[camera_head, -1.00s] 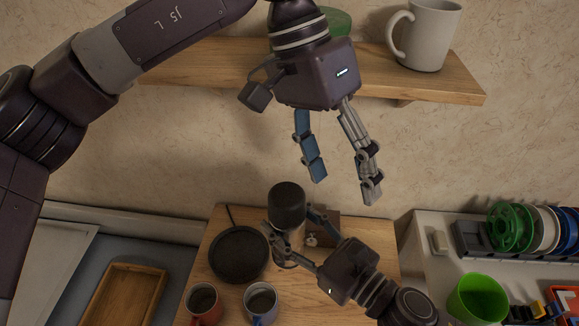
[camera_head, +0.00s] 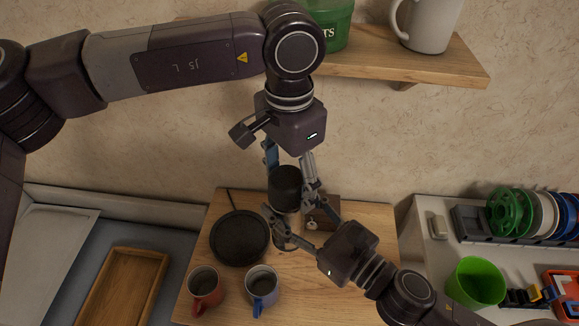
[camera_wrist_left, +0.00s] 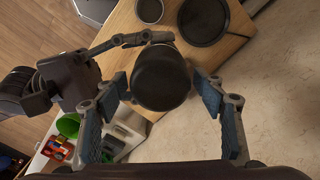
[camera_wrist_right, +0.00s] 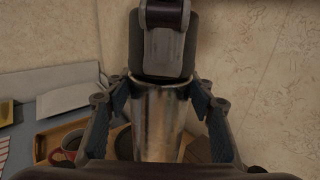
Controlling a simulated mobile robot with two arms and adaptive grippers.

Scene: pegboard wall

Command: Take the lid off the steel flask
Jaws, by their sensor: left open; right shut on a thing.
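The steel flask (camera_wrist_right: 158,125) stands upright, its shiny body between the fingers of my right gripper (camera_head: 292,222), which is shut on it. Its black lid (camera_head: 286,183) is on top. My left gripper (camera_head: 290,172) is open above the flask, pointing down, with its fingers on either side of the lid. In the left wrist view the round lid (camera_wrist_left: 160,78) lies between the blue finger pads, with gaps visible at both sides. In the right wrist view a part of my left gripper shows in front of the lid. Most of the flask body is hidden in the head view.
A black pan (camera_head: 239,238), a red mug (camera_head: 206,288) and a blue mug (camera_head: 262,285) are on the wooden board left of the flask. A shelf (camera_head: 400,66) with a white mug (camera_head: 427,25) and green tin (camera_head: 333,28) is above. A green cup (camera_head: 476,283) stands at right.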

